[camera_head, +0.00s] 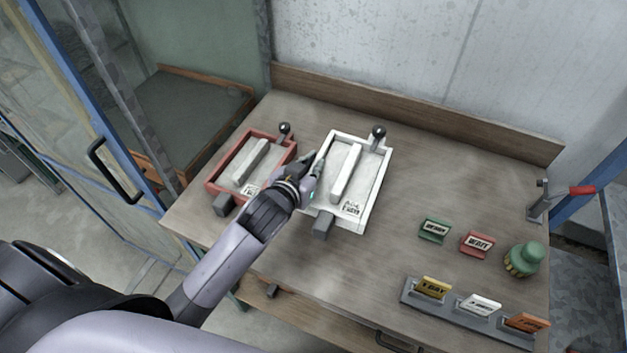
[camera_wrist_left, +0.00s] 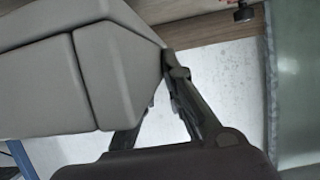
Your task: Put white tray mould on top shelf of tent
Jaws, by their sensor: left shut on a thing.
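The white tray mould (camera_head: 378,186) lies on the wooden table, with a pale bar inside, a black ball knob at its back and a grey block at its front. My left gripper (camera_head: 311,168) is at its left rim and shut on it; the fingertips are partly hidden by the hand. In the left wrist view, the dark fingers (camera_wrist_left: 187,92) show beside a large grey shape that I cannot identify. My right gripper is out of view. I cannot make out a tent or its top shelf for certain.
A red tray mould (camera_head: 216,180) lies close left of the white one. Small green and red signs (camera_head: 477,243), a green-capped object (camera_head: 524,259) and a sign rack (camera_head: 455,306) stand at the right. A glass door (camera_head: 60,140) with a black handle stands at the left.

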